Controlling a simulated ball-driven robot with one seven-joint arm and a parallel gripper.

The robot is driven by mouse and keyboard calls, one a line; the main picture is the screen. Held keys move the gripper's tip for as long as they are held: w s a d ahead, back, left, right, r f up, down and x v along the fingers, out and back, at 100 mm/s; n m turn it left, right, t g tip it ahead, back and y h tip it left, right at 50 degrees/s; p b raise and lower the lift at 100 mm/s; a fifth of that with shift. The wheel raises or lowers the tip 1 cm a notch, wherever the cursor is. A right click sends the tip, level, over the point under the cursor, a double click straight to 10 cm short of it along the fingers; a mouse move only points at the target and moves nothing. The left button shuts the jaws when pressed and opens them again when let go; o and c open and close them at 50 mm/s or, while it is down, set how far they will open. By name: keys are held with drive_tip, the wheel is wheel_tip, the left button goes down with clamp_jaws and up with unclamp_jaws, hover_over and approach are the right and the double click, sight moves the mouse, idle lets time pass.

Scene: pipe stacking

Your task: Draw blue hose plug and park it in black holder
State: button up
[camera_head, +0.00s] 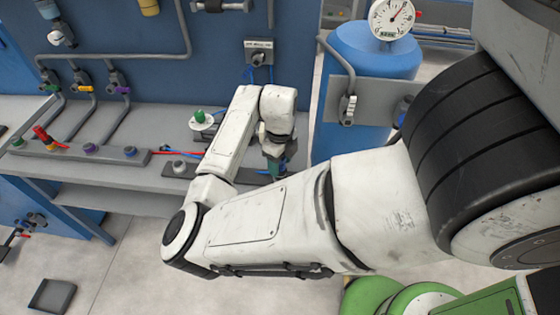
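My gripper (274,158) points down over the grey workbench, at the dark strip (180,168) with round sockets. The wrist covers much of it, and the gap between the fingers cannot be made out. A small green-teal piece (279,170) shows right below or between the fingers; whether it is held is unclear. A short length of blue hose (262,172) shows just left of the fingertips. Its plug cannot be made out clearly. A black holder is not clearly identifiable; the dark strip is partly hidden by my arm.
A round stand with a green top (200,117) is behind my forearm. A blue tank (368,75) with a gauge (392,18) stands right. Pipes run along the back.

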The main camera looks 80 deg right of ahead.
drive_tip(key=shift+o, duration=0.8)
wheel_tip(320, 180, up, 11)
drive_tip(key=shift+f+b, duration=0.1)
drive_tip(key=shift+b, duration=0.4)
